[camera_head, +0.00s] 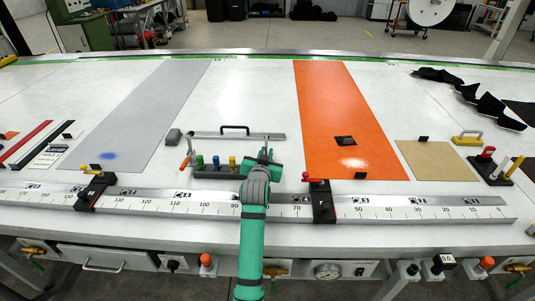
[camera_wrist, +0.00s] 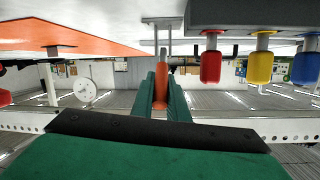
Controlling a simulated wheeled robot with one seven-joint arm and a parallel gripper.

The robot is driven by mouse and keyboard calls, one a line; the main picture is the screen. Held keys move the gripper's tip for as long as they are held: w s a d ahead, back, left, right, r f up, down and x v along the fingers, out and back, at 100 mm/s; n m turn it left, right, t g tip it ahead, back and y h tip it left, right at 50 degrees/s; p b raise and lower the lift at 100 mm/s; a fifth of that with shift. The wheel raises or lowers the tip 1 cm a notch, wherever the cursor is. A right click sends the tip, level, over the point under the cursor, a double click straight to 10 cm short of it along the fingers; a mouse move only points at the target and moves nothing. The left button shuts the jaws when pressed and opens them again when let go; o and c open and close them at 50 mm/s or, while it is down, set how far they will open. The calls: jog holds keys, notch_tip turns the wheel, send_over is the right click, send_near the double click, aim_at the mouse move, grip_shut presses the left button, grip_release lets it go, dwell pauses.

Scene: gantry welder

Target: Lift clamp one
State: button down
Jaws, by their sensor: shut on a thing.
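My gripper (camera_head: 263,158) reaches over the front of the table, beside the right end of a small tool rack. In the wrist view its green fingers (camera_wrist: 162,100) are shut on an orange handle (camera_wrist: 161,84). A grey metal rod and crosspiece (camera_wrist: 163,24) of this clamp show beyond the handle. In the head view my gripper covers most of the held clamp. A similar orange handle (camera_head: 184,164) on a grey rod shows left of the rack. No label shows which clamp is clamp one.
The rack (camera_head: 215,173) with coloured handles stands close left of my gripper. A long ruler rail (camera_head: 400,211) with two black stops (camera_head: 94,190) (camera_head: 320,200) runs along the front. A grey bar with a black handle (camera_head: 235,128) lies behind. An orange sheet (camera_head: 335,100) lies right.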

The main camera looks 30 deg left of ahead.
jog(key=c, duration=1.7)
grip_release()
jog(key=shift+c, duration=0.2)
jog(key=v, duration=1)
jog(key=shift+s, duration=0.35)
jog(key=shift+d, duration=0.15)
